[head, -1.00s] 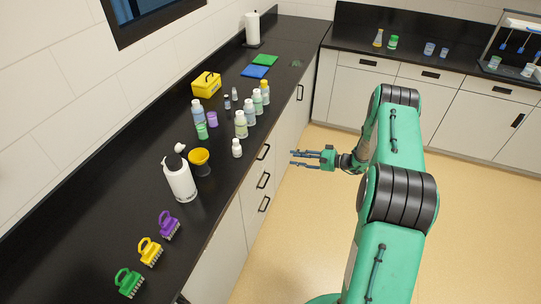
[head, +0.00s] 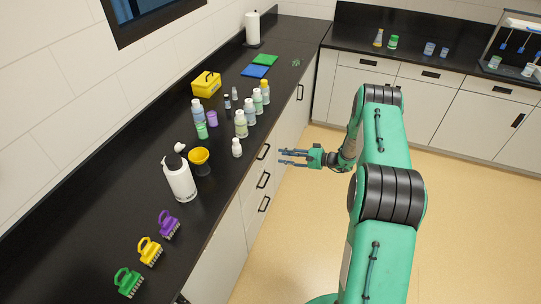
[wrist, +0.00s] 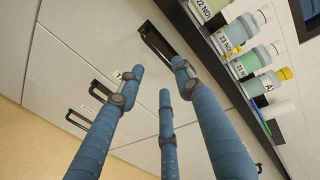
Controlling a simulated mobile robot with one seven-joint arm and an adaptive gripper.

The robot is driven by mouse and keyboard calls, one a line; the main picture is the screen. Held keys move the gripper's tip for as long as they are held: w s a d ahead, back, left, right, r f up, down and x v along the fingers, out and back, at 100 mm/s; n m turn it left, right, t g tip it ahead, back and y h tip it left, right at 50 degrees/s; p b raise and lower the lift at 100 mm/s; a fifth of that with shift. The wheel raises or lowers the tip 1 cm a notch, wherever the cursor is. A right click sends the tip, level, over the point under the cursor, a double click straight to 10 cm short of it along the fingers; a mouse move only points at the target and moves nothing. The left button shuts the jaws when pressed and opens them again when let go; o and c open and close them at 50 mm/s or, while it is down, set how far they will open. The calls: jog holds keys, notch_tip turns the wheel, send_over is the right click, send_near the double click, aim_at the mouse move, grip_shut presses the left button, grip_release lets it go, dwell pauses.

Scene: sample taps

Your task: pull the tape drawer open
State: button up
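A stack of drawers with black bar handles is set in the left counter's front. In the head view, the top handle (head: 263,152) is just left of my gripper (head: 282,157), with the middle handle (head: 263,180) and bottom handle (head: 264,204) below it. The drawers look shut. In the wrist view, my gripper (wrist: 158,78) is open and empty, its blue fingers spread and pointing at the drawer fronts. The top handle (wrist: 158,44) lies beyond the fingertips, apart from them. A small label is mostly hidden behind a finger, so I cannot read which drawer is tape.
The black countertop (head: 110,190) overhangs the drawers. A small white bottle (head: 237,148) stands near its edge, with several reagent bottles behind it. The floor (head: 300,240) right of the drawers is clear.

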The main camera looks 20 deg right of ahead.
jog(key=x, duration=0.8)
grip_shut()
